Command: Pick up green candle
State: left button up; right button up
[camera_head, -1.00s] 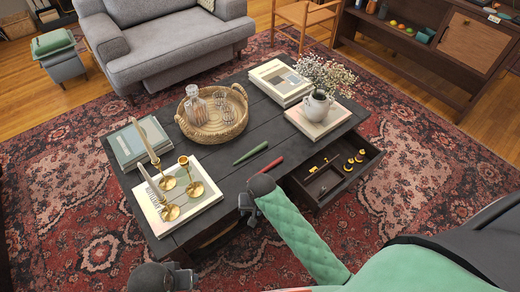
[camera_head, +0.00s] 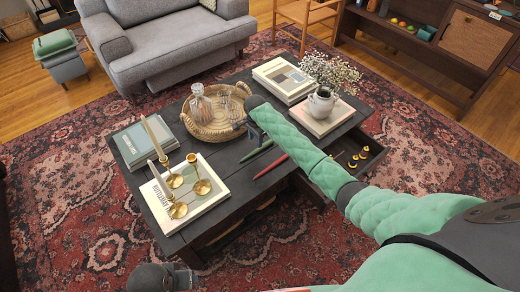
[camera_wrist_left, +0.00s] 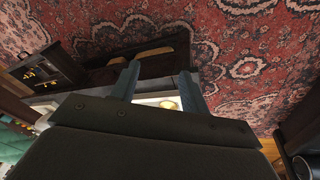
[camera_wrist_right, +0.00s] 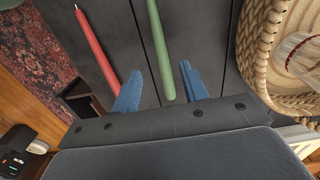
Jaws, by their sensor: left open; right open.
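The green candle (camera_head: 256,151) lies on the dark coffee table. In the right wrist view the green candle (camera_wrist_right: 160,45) runs between the two blue fingers. My right gripper (camera_wrist_right: 158,80) is open, with the candle's near end in the gap and no finger clearly touching it. In the head view my right gripper (camera_head: 251,133) is just behind the candle, partly hidden by its own wrist. My left gripper (camera_head: 184,280) is at the bottom edge, away from the table; in its wrist view the left gripper (camera_wrist_left: 158,82) is open and empty.
A red candle (camera_head: 271,166) lies beside the green one. A woven tray (camera_head: 205,132) with glassware stands close behind my right gripper. Brass candle holders (camera_head: 178,210) stand on a book at left. An open drawer (camera_head: 372,150) and a flower vase (camera_head: 322,104) are at right.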

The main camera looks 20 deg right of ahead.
aim_at(255, 151)
jog(key=shift+w+d, duration=0.15)
jog(key=shift+w, duration=0.05)
notch_tip(255, 151, down, 2)
jog(key=shift+f, duration=0.1)
jog(key=f, duration=0.3)
jog(key=f+p, duration=0.1)
jog(key=shift+s+a+f, duration=0.15)
jog(key=shift+a+f, duration=0.15)
jog(key=shift+f, duration=0.4)
pick_arm(q)
jog(key=shift+s+a+r, duration=0.2)
jog(key=shift+a+r, duration=0.25)
jog(key=shift+r, duration=0.05)
jog(key=shift+s+a+r, duration=0.2)
jog(key=shift+a+r, duration=0.2)
jog(key=shift+r, duration=0.05)
jog(key=shift+d+g, duration=0.1)
jog(key=shift+g, duration=0.2)
pick_arm(e)
grip_shut()
